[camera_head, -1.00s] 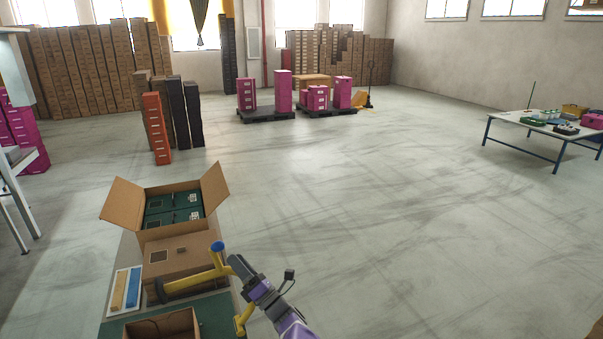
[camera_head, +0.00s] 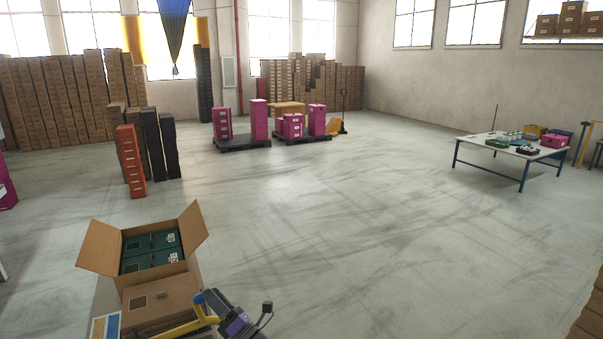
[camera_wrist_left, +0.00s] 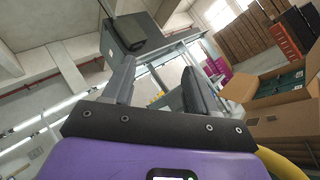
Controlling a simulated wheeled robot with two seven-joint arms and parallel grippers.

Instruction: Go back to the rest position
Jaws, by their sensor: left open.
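My left arm comes in at the bottom of the head view, with the left gripper (camera_head: 208,312) low in the picture beside a closed brown carton. In the left wrist view the left gripper (camera_wrist_left: 158,85) has its two dark fingers apart with nothing between them. No fingertip touches a box there. My right gripper is in neither view.
An open carton (camera_head: 190,221) holding green shoe boxes (camera_head: 150,250) stands at lower left, behind the closed carton (camera_head: 158,300). Stacked boxes and pallets (camera_head: 243,143) stand far back. A white table (camera_head: 505,153) with items stands at right. The middle floor is clear.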

